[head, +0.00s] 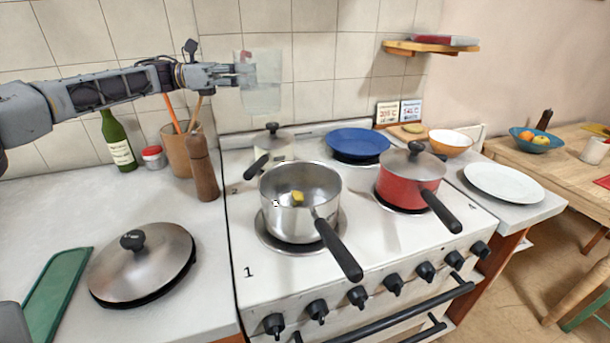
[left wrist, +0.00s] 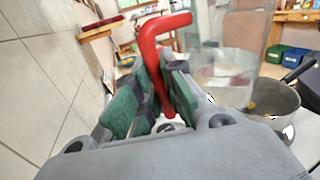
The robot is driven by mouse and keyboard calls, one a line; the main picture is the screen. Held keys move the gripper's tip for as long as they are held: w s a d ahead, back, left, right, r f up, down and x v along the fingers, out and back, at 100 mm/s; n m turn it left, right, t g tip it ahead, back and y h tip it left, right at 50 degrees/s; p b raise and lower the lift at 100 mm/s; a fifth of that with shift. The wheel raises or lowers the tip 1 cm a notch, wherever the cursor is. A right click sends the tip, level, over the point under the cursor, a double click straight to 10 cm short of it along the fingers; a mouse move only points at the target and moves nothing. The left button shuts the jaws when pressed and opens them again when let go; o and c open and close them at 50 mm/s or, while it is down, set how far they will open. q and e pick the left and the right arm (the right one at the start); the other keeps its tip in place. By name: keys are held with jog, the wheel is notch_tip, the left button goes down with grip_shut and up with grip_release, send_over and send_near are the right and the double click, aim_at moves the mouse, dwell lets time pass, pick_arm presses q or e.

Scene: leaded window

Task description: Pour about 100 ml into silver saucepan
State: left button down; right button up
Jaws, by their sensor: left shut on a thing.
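The silver saucepan (head: 276,205) stands uncovered on the front left hob, its black handle pointing to the front right. A small yellow lump (head: 298,197) lies inside it. My left gripper (head: 246,77) is shut on the red handle (left wrist: 160,60) of a clear jug (head: 263,85). The jug is held up near the tiled wall, above and behind the saucepan, and looks roughly upright. Its liquid level cannot be read. In the left wrist view the jug (left wrist: 222,78) is right of the fingers, with the saucepan (left wrist: 275,100) beyond. My right gripper is not in view.
A red lidded saucepan (head: 408,187) stands right of the silver one. Behind are a cream lidded pot (head: 279,149) and a blue plate (head: 357,142). A pepper mill (head: 202,168), green bottle (head: 118,143) and loose lid (head: 143,262) are on the left counter.

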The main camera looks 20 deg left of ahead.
pick_arm(q)
jog(key=shift+d+r, duration=0.1)
jog(key=shift+d, duration=0.3)
